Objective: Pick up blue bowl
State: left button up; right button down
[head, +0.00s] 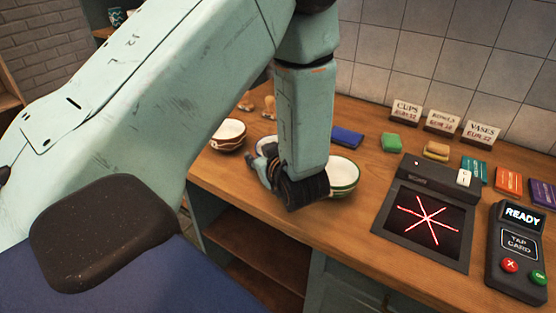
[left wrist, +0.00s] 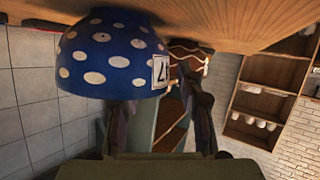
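The blue bowl (left wrist: 112,55) with white dots and a small number tag shows large in the left wrist view, which is upside down with the wooden counter at the top. In the head view it is mostly hidden behind my left arm; a pale rim (head: 266,142) beside the wrist may be its edge. My left gripper (head: 268,168) is low over the counter among the bowls. In the left wrist view its fingers (left wrist: 160,110) are apart, one by the bowl's rim and the other to its right. I cannot tell if they touch it. My right gripper is not in view.
A brown-and-white bowl (head: 228,135) stands left of the gripper, and a white bowl with a green rim (head: 343,176) stands close on its right. Sponges, price signs, a dark pad with a red star (head: 428,220) and a card terminal (head: 517,250) fill the right side.

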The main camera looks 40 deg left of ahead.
pick_arm(q)
jog(key=shift+s+a, duration=0.1)
jog(key=shift+a, duration=0.05)
jog(key=shift+c, duration=0.9)
grip_shut()
